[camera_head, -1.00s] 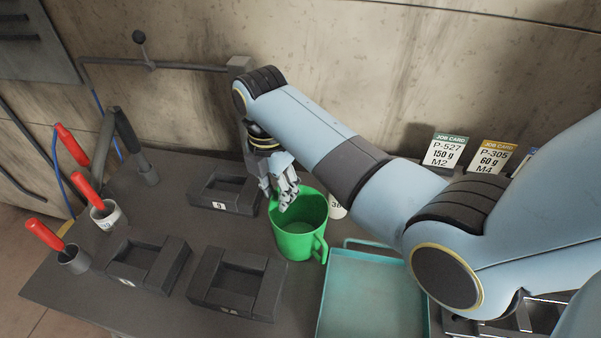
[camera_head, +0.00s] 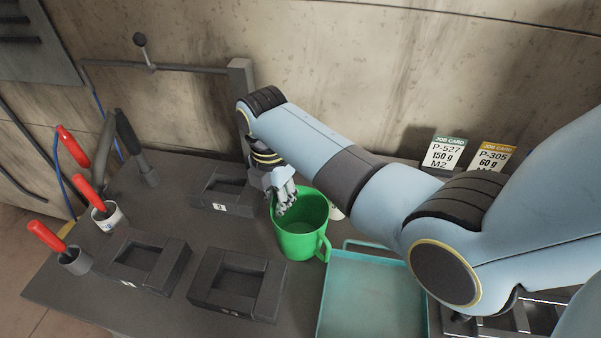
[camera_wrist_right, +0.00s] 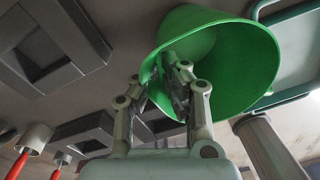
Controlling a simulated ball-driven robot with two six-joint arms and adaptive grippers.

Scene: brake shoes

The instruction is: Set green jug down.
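The green jug (camera_head: 297,243) stands upright on the dark bench, left of the teal tray, in the head view. Its handle points toward the lower right. My right gripper (camera_head: 286,200) is at the left side of the jug's rim and overlaps its opening. In the right wrist view, the gripper (camera_wrist_right: 165,85) has one finger reaching over the inside of the jug (camera_wrist_right: 235,65) and the other near the outside of the rim. The fingertips are partly apart. Whether they press on the wall is not clear. My left gripper does not show.
A teal tray (camera_head: 372,300) lies right of the jug. Dark fixture blocks sit behind (camera_head: 225,212), in front (camera_head: 262,300) and to the left (camera_head: 180,274). Red-handled tools in cups stand at the far left. Job cards (camera_head: 445,152) stand at the back right.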

